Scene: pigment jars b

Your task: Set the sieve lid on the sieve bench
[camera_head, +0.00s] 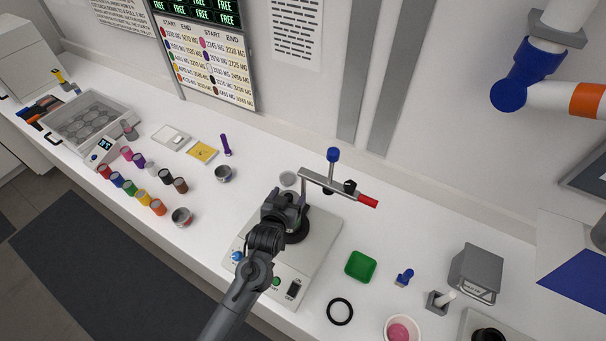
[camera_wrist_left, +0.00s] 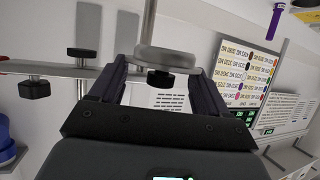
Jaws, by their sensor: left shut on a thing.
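My left gripper (camera_head: 284,203) is over the white sieve bench (camera_head: 318,236), near its upright metal post. In the left wrist view, my left gripper (camera_wrist_left: 158,68) is shut on a round grey metal disc (camera_wrist_left: 168,57) with a dark knob, which looks like the sieve lid. A dark round seat (camera_head: 299,237) on the bench shows partly beside the gripper. A metal bar (camera_head: 325,182) with a blue knob and a red end stands over the back of the bench. My right gripper is not in view.
A green tray (camera_head: 361,266), a black ring (camera_head: 340,311) and a blue-handled piece (camera_head: 404,277) lie to the right. Several coloured jars (camera_head: 143,197) stand left. A blue, white and orange jointed part (camera_head: 522,80) hangs upper right.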

